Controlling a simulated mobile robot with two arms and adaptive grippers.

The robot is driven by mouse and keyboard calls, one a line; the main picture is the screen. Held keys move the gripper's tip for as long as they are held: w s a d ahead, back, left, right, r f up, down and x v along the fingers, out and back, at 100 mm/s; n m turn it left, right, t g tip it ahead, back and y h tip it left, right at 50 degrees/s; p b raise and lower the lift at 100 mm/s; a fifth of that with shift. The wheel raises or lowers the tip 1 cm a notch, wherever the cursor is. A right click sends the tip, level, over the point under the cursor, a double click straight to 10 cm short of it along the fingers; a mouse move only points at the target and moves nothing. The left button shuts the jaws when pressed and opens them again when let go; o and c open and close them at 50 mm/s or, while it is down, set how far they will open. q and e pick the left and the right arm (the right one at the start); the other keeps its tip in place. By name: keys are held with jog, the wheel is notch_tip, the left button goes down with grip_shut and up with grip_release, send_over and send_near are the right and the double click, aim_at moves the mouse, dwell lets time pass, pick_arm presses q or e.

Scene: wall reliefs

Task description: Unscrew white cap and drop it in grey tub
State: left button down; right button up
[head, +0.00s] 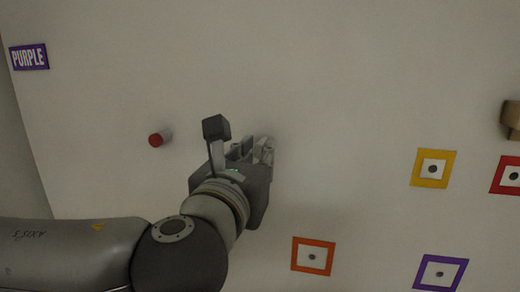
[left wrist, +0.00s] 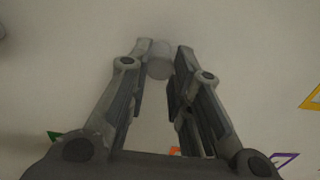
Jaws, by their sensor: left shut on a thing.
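My left gripper (head: 262,150) is up against the wall, right of a red-ended peg. In the left wrist view its two fingers (left wrist: 160,64) are shut on a pale round thing, the white cap (left wrist: 160,67), which sits between the fingertips near the wall. In the head view the cap is hidden behind the gripper. The grey tub is not in view. My right gripper is not in view.
A red-ended peg (head: 157,139) sticks out of the wall. Yellow (head: 432,168), red (head: 507,175), orange (head: 313,256) and purple (head: 440,272) frames are on the wall. A brown block (head: 511,118) juts out at the right edge. A PURPLE sign (head: 29,57) is upper left.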

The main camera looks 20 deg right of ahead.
pick_arm(q)
jog(key=n+b, duration=0.3)
jog(key=n, duration=0.2)
jog(key=n+b, duration=0.3)
jog(key=n, duration=0.2)
jog(key=shift+s, duration=0.1)
jog(key=shift+n+b, duration=1.25)
jog(key=shift+n, duration=1.55)
